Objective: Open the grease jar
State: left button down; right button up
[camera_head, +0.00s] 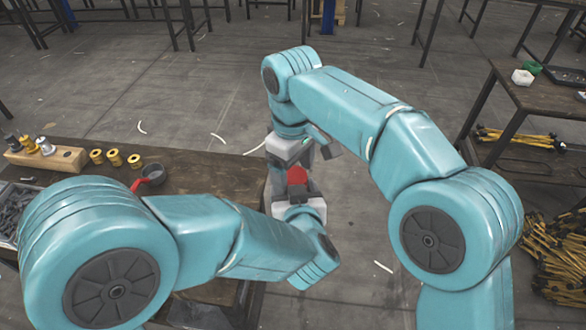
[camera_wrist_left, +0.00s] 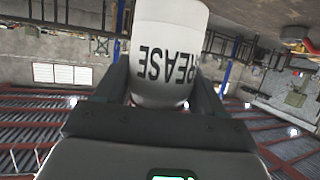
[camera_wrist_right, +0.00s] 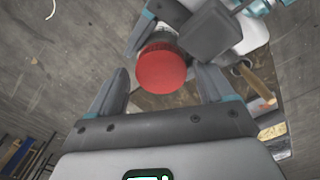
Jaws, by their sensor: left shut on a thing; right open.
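The grease jar (camera_wrist_left: 168,65) is white with black GREASE lettering, upside down in the left wrist view. My left gripper (camera_head: 297,188) is shut on its body and holds it in the air between my arms. The jar's red lid (camera_head: 297,175) faces my right gripper; it also shows in the right wrist view (camera_wrist_right: 161,70). My right gripper (camera_wrist_right: 162,82) is open, with the lid just ahead of and between its fingertips. No clear contact with the lid shows. In the head view the jar's white body is mostly hidden by the left gripper's fingers.
Open floor lies beyond my arms.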

notch_tip(320, 180, up, 4)
jog(key=shift+a+r, duration=0.1)
jog(key=shift+r, duration=0.1)
jog(key=shift+c, duration=0.4)
jog(key=shift+s+m, duration=0.15)
jog(key=shift+m, duration=0.85)
jog(key=m, duration=0.1)
jog(key=r+m, duration=0.1)
jog(key=m, duration=0.2)
jog(key=shift+d+r, duration=0.15)
jog(key=shift+d, duration=0.2)
jog(key=m, duration=0.2)
jog(key=r+m, duration=0.1)
jog(key=m, duration=0.1)
jog(key=shift+r, duration=0.1)
jog(key=shift+a+r+m, duration=0.15)
jog(key=shift+r+m, duration=0.35)
jog(key=shift+m, duration=0.6)
jog(key=shift+a, duration=0.15)
jog(key=shift+a+f, duration=0.1)
jog(key=shift+f, duration=0.25)
notch_tip(320, 180, down, 7)
jog(key=shift+f, duration=0.15)
